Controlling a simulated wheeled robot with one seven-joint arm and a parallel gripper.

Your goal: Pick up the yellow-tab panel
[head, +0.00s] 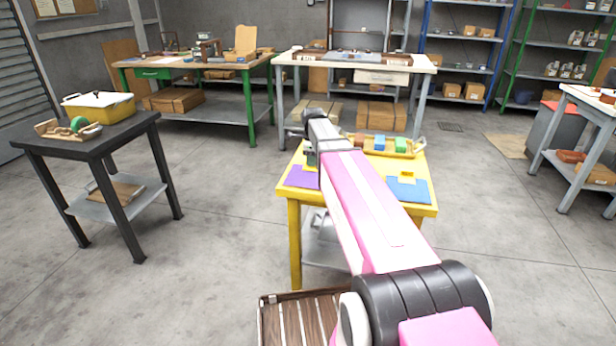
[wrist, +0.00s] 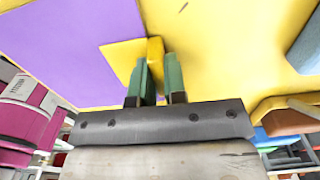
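A purple panel (wrist: 65,50) lies flat on the yellow table, with a yellow square at its edge and a raised yellow tab (wrist: 155,50). In the head view the purple panel (head: 301,177) shows at the table's left side, partly behind my arm. My gripper (wrist: 158,65) points down at the tab. Its two green fingers stand on either side of the tab, with no clear gap, and look shut on it. A blue panel (head: 408,191) with a yellow piece (head: 407,175) lies on the table's right side.
The yellow table (head: 293,205) also carries a yellow tray (head: 422,149) with coloured blocks at its back right. A black table (head: 40,147) stands left, with workbenches and shelves behind. The floor between is open.

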